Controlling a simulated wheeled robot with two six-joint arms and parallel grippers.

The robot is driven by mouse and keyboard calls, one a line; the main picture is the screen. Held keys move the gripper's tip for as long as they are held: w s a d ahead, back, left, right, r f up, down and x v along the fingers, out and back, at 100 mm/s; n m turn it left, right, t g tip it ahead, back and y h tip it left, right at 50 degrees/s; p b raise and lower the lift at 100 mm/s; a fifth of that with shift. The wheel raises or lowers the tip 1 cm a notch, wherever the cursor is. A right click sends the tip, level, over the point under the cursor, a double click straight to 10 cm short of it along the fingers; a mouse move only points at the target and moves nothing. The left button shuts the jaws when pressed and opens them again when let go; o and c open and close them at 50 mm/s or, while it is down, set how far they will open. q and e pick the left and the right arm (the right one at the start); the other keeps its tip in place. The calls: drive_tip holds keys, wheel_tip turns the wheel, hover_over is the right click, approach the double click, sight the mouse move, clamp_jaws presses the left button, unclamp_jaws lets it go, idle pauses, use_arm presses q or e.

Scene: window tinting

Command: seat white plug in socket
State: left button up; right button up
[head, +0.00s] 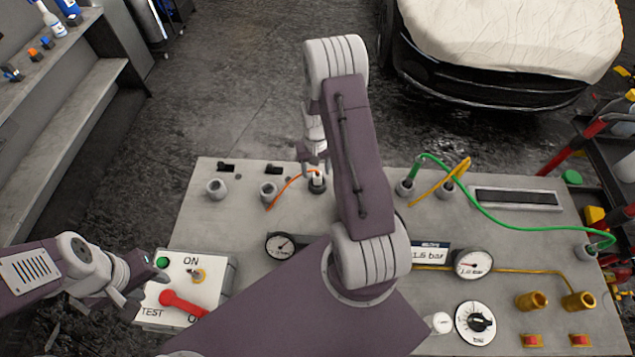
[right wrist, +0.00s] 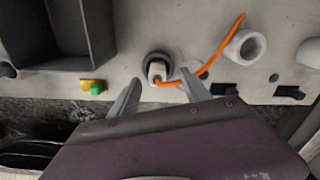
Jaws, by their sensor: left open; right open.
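The white plug (head: 317,180) stands in a dark-ringed socket (head: 317,189) near the far edge of the grey panel, with an orange cable (head: 290,184) running from it. In the right wrist view the plug (right wrist: 157,70) sits inside the dark ring (right wrist: 158,58); I cannot tell how deep it is. My right gripper (head: 314,162) is open by the plug. In its wrist view the fingertips (right wrist: 159,82) are apart, one on each side of the plug, gripping nothing. My left gripper (head: 128,288) is open and empty beside the white switch box.
The switch box (head: 178,275) has a red lever (head: 183,304). Green (head: 480,208) and yellow (head: 430,189) cables cross the panel's right side, near gauges and a dial (head: 482,323). My right arm hides the panel's middle.

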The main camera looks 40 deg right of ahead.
sight(317, 173)
drive_tip(key=f+b, duration=0.4)
drive_tip(key=f, duration=0.1)
drive_tip(key=shift+d, duration=0.3)
drive_tip(key=shift+r, duration=0.1)
drive_tip(key=shift+w, duration=0.15)
drive_tip(key=shift+c, duration=0.8)
clamp_jaws()
wheel_tip(317, 173, up, 5)
drive_tip(key=p, duration=0.4)
drive_tip(key=s+a+r+p, duration=0.4)
drive_tip(key=s+r+p, duration=0.1)
drive_tip(key=s, duration=0.6)
drive_tip(key=shift+r, duration=0.5)
